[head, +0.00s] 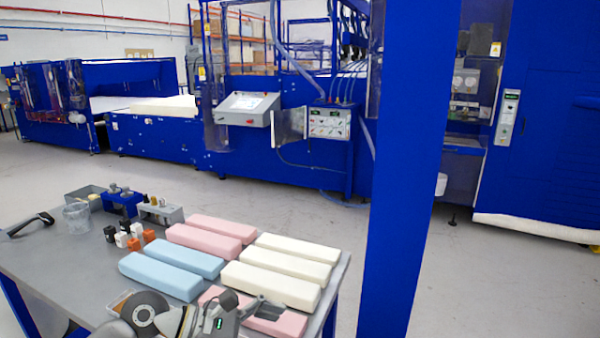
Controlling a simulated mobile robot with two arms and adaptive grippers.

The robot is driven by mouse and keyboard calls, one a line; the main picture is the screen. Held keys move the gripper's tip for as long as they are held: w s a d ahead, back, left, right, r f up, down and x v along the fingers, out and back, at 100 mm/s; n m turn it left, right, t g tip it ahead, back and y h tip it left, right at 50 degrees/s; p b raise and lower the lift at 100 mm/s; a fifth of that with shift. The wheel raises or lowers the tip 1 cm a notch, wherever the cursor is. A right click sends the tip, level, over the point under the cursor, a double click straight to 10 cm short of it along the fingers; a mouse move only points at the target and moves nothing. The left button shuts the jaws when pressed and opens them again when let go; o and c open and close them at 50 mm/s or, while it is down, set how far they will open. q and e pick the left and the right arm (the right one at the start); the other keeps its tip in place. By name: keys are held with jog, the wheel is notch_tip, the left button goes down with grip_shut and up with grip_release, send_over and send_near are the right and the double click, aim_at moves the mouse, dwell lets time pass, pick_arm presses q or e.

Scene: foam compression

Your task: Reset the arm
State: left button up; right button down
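A grey arm of mine comes in at the bottom edge from the left, so I take it as my left one. Its gripper (264,308) points right, low over or against a pink foam block (290,324) at the table's near edge. The fingers are small and seen from the side, so their opening and any contact with the block are unclear. The block is partly hidden by the arm. My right gripper is not in view.
Other foam blocks lie on the grey table (50,262): pink (205,240), blue (160,275) and cream (270,285). Small blocks (122,238), a clear cup (76,218) and a dark-handled tool (28,225) sit left. A blue post (405,170) stands right.

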pick_arm(q)
jog(key=d+r+n+t+h, duration=0.3)
jog(key=r+n+t+h, duration=0.3)
jog(key=r+n, duration=0.35)
jog(key=w+a+n+t+y, duration=0.3)
jog(key=a+n+t+y, duration=0.4)
jog(key=n+t, duration=0.7)
jog(key=s+a+f+n+g+y, duration=0.1)
jog(key=a+f+n+g+y, duration=0.2)
jog(key=a+f+n+y, duration=0.55)
jog(key=s+a+f+n+g+y, duration=0.1)
jog(key=a+f+n+g+y, duration=0.4)
jog(key=n, duration=0.7)
jog(key=s+d+f+n+g+h, duration=0.1)
jog(key=s+f+n+g, duration=0.4)
jog(key=s+f, duration=0.55)
jog(key=s+f+n+g+h, duration=0.1)
jog(key=s+f+n+g, duration=0.5)
jog(key=s, duration=0.7)
notch_tip(320, 180, down, 28)
jog(key=s+r+m, duration=0.1)
jog(key=s+m, duration=0.1)
jog(key=s+a+f+g, duration=0.1)
jog(key=s+a+f, duration=0.1)
jog(key=s+f, duration=1.4)
jog(key=shift+s+a+f+g, duration=0.3)
jog(key=shift+s+a+g, duration=0.1)
jog(key=shift+s, duration=0.05)
